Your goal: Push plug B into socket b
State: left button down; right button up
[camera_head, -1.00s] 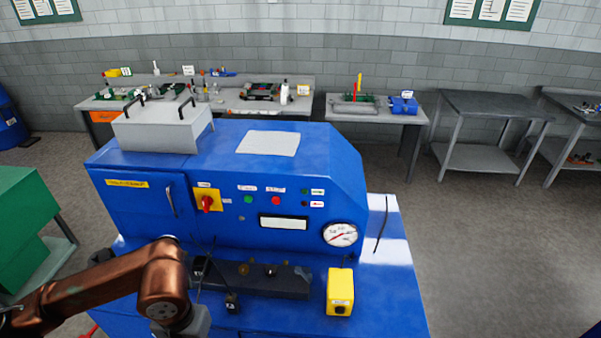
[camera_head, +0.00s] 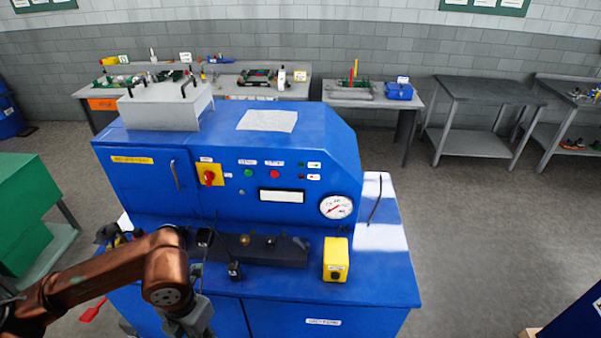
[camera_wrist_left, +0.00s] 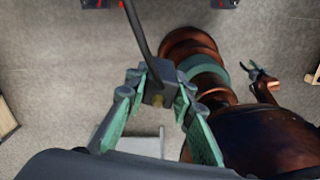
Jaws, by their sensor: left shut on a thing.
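In the left wrist view my left gripper (camera_wrist_left: 157,88) is shut on a dark, box-shaped plug (camera_wrist_left: 155,92) with a brass tip and a black cable. In the head view my left gripper (camera_head: 196,322) is low in front of the blue machine; its plug cannot be made out there. A dark socket block (camera_head: 285,254) sits on the machine's ledge with round brass and dark fittings. Another black plug-like piece (camera_head: 235,271) with a cable is at its front left. Letters are not readable. My right gripper (camera_wrist_left: 264,80) shows small in the wrist view, its fingers apart and empty.
The blue machine (camera_head: 380,275) carries a yellow button box (camera_head: 336,260) right of the block and a gauge (camera_head: 336,207) above. A thin cable rises near the block's left end. A green cabinet (camera_head: 30,200) stands left.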

pick_arm(q)
jog(key=shift+w+f+m, duration=0.2)
jog(key=shift+f+m, duration=0.3)
jog(key=shift+m, duration=0.5)
jog(key=w+f+m+b, duration=0.4)
jog(key=f+m, duration=0.4)
jog(key=m, duration=0.7)
jog(key=w+d+f+m+b, duration=0.1)
jog(key=w+f+m+b, duration=0.3)
jog(key=f+m, duration=0.4)
jog(key=w+m, duration=0.1)
jog(key=m, duration=0.6)
jog(key=shift+w, duration=0.35)
